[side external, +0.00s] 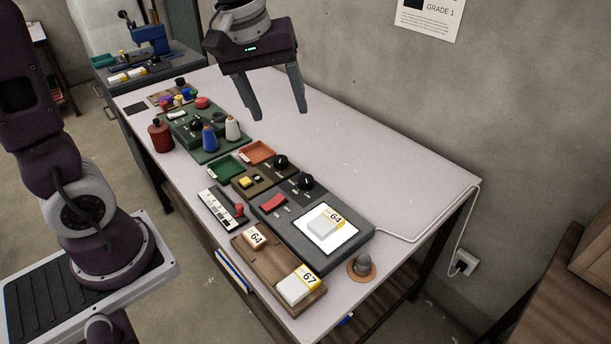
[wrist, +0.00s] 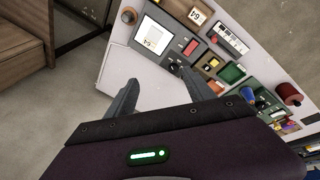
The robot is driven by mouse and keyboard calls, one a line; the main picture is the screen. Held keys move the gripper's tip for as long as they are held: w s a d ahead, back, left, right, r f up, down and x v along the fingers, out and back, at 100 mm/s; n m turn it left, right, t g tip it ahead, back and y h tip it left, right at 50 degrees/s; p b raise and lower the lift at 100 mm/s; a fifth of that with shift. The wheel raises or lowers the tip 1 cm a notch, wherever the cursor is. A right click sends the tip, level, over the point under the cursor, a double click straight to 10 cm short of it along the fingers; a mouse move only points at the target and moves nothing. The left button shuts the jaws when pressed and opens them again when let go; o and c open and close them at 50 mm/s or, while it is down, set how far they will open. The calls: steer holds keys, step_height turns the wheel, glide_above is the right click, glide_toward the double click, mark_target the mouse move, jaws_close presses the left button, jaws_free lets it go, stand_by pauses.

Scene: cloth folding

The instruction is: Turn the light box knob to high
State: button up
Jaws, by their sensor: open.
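The light box (side external: 290,232) is a dark grey unit on the table with a lit white panel at its front right; it also shows in the wrist view (wrist: 165,58). A white block with a yellow tag marked 64 (side external: 325,225) lies on the panel. Its black knob (side external: 306,181) stands at the back end, and a red switch (side external: 273,203) is in front of it. In the wrist view the knob (wrist: 175,67) shows beyond my fingers; its setting is too small to read. My gripper (side external: 277,114) is open and empty, raised above the table behind the knob.
A brown unit (side external: 262,177) with another black knob (side external: 281,162) is beside the light box. Green and orange trays (side external: 258,152), thread spools and a wooden tray (side external: 250,262) with tagged blocks stand nearby. The table's back right (side external: 375,150) is clear. A white cable runs to the wall.

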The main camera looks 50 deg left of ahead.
steer(key=w+a+f+n+g, duration=0.1)
steer(key=w+a+f+n, duration=0.15)
steer(key=w+f, duration=0.3)
steer(key=n+g, duration=0.2)
steer(key=n, duration=0.7)
glide_above(306, 178)
steer(key=shift+m, duration=0.25)
step_height(306, 178, down, 18)
steer(key=shift+f, duration=0.2)
step_height(306, 178, down, 7)
steer(key=shift+r, duration=0.15)
jaws_close()
